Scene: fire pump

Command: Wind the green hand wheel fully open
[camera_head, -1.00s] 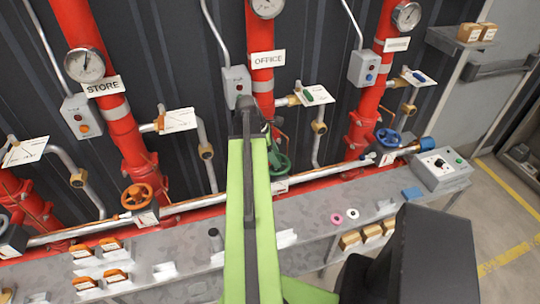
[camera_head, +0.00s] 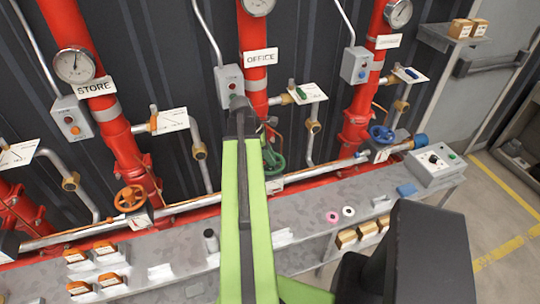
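The green hand wheel (camera_head: 274,160) sits on the horizontal pipe below the red riser labelled OFFICE (camera_head: 260,57). My green arm covers its left part. My gripper (camera_head: 240,108) is the dark end of the arm, in front of the OFFICE riser, above and left of the wheel in the picture. Its fingers are small and partly hidden by the arm, so I cannot tell whether they are open or touch anything.
An orange wheel (camera_head: 133,198) is to the left and a blue wheel (camera_head: 382,134) to the right. A grey switch box (camera_head: 228,87) and a green-handled valve (camera_head: 301,93) flank the OFFICE riser. A grey bench (camera_head: 310,222) runs below, holding small parts and a control box (camera_head: 435,163).

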